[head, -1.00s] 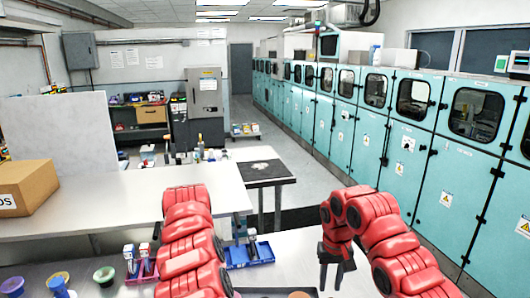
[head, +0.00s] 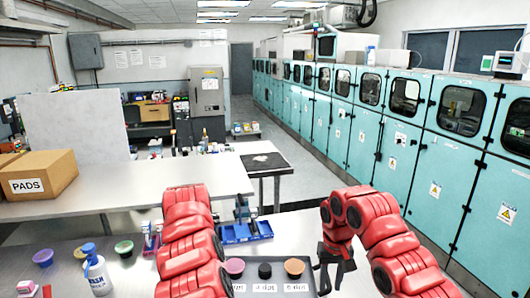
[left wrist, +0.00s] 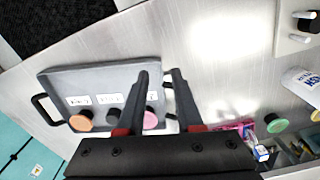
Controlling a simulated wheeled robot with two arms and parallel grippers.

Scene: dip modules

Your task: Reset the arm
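My left arm (head: 190,235) comes up at the middle of the head view, and its gripper is hidden there. In the left wrist view my left gripper (left wrist: 159,73) has its two fingers apart with nothing between them, over the edge of the grey tray (left wrist: 60,74). The tray holds an orange piece (left wrist: 82,121), a black piece (left wrist: 113,119) and a pink piece (left wrist: 150,119), with labels beside them. My right gripper (head: 334,280) hangs in front of the right arm, fingers pointing down and apart, empty, right of the orange piece (head: 294,267).
A blue bin (head: 246,233) stands behind the tray. A white bottle (head: 97,276) and several coloured cups, such as a green one (head: 124,248), stand at left. A cardboard box (head: 45,174) marked PADS rests on the rear counter (head: 120,190). Teal cabinets (head: 400,150) line the right.

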